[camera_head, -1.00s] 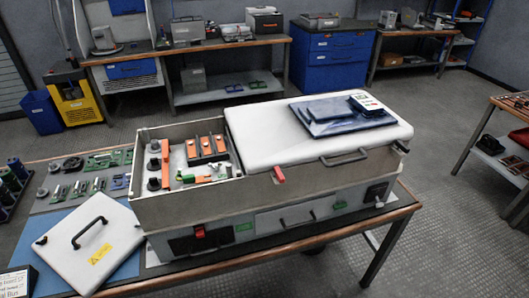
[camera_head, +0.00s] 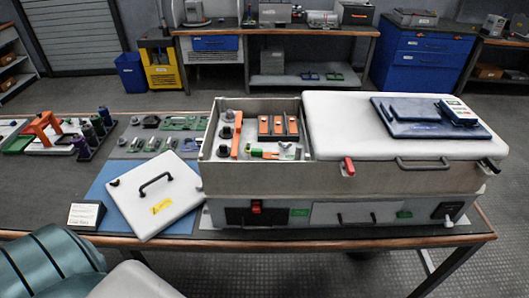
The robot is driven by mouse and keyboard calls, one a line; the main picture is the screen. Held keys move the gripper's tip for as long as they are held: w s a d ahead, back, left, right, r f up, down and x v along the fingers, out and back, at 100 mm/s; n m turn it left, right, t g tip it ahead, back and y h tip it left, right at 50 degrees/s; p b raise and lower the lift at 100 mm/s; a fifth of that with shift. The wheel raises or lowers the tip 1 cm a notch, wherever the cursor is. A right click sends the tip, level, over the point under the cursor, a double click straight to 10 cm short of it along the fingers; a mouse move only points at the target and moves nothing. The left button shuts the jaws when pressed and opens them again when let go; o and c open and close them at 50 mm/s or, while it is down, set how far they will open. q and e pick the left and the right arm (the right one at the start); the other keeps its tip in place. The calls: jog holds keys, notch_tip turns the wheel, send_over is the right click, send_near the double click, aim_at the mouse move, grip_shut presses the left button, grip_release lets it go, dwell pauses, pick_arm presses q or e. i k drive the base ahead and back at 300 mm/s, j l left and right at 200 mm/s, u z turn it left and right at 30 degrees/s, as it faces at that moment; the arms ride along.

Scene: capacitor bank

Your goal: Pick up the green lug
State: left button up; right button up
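A small green piece (camera_head: 256,152), which looks like the green lug, lies low in the open left compartment of the grey cabinet (camera_head: 250,175). It lies at the front of the compartment floor, with a small orange-red part touching or close to its right end. It is too small to make out its exact shape. Neither of my grippers shows in the view.
Orange-topped blocks (camera_head: 278,126) and an upright orange bar (camera_head: 237,135) stand around the green piece. A removed white lid (camera_head: 157,196) lies at left beside a small sign (camera_head: 86,214).

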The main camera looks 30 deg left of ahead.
aim_at(255, 152)
jog(key=l+u, duration=0.15)
jog(key=u, duration=0.25)
jog(key=l+u, duration=0.15)
jog(key=u, duration=0.2)
jog(key=l+u, duration=0.15)
jog(key=u, duration=0.25)
